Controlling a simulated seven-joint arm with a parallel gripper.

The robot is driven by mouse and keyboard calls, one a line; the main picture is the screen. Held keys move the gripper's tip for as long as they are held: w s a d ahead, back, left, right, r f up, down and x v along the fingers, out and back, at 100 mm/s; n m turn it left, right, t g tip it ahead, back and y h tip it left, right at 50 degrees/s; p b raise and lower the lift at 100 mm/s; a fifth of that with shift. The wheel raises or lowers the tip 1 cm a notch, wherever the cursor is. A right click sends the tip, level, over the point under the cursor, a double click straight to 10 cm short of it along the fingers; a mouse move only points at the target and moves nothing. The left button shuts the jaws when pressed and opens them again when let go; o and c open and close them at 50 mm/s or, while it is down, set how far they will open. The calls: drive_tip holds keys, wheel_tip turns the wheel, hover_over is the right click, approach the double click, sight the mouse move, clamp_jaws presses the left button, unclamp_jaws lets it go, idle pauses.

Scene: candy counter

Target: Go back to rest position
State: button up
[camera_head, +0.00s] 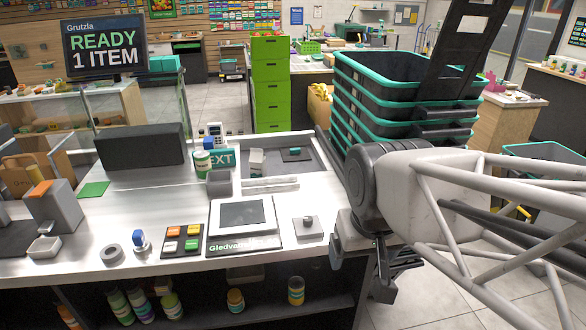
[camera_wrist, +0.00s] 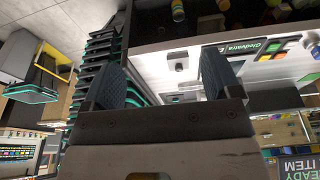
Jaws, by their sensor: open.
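My gripper (camera_head: 378,272) hangs at the right end of the counter (camera_head: 150,262), low in front of the stacked baskets, in the head view. In the wrist view, its two dark, ridged fingers (camera_wrist: 160,82) stand wide apart. Nothing shows held between them. The wrist picture is turned, with the counter top and its shelf at the upper right. My arm covers part of the counter's right end and the lower baskets.
Black baskets with teal rims (camera_head: 405,92) are stacked close behind my arm. The counter holds a flat screen device (camera_head: 242,214), a coloured button pad (camera_head: 182,240) and a small knob plate (camera_head: 308,226). Floor shows at the lower right. Bottles stand on the shelf below.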

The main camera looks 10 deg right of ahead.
drive_tip(key=shift+s+f, duration=0.45)
drive_tip(key=shift+s, duration=0.3)
